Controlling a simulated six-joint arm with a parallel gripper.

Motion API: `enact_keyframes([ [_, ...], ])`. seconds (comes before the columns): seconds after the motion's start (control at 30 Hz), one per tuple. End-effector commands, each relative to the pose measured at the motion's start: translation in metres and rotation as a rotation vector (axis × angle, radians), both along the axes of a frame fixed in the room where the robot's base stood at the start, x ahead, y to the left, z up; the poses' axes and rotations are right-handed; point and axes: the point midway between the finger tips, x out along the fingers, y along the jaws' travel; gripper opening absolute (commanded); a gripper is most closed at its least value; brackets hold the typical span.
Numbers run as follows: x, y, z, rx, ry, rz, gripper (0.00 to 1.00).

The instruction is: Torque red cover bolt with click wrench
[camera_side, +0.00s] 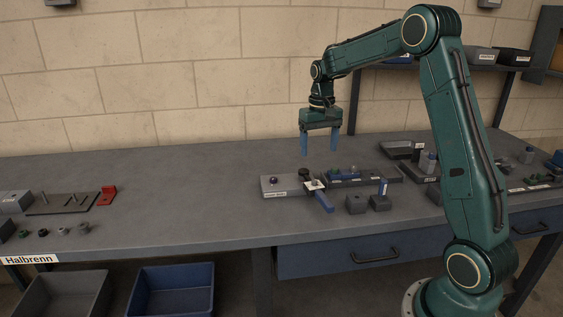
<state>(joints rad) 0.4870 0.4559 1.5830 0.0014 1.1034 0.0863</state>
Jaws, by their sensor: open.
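My gripper (319,147) hangs above the middle of the bench with its two blue fingers apart and nothing between them. Below it is a grey plate (271,188) with a small dark round piece on it and a white label. A blue bar (323,201) lies by its right end, angled toward the front edge; I cannot tell whether it is the click wrench. A red bracket-like piece (107,195) stands at the far left; I cannot tell whether it is the red cover. No red bolt can be made out at this size.
A dark tray with pins (67,201) and several small round parts lie at the left. Two grey blocks (357,203) sit right of the blue bar. A dark rack with blue parts (360,177) lies behind. The bench (190,195) is clear left of centre.

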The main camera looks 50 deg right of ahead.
Motion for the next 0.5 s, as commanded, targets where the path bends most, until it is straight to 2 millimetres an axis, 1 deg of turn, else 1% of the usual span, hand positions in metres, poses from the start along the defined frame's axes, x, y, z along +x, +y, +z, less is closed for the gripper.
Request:
enact_keyframes([
  [0.1,0.0001,-0.0001,0.0067,-0.001,-0.001,0.000,0.74],
  [0.23,-0.0001,0.0001,0.0086,0.000,0.000,0.000,0.74],
  [0.37,-0.0005,0.0001,0.0082,0.000,0.000,0.007,0.48],
  [0.4,-0.0008,0.0002,0.0077,0.000,0.000,0.014,0.41],
  [0.47,-0.0018,0.0003,0.0067,0.001,0.001,0.033,0.29],
  [0.5,-0.0028,0.0004,0.0057,0.001,0.001,0.051,0.21],
])
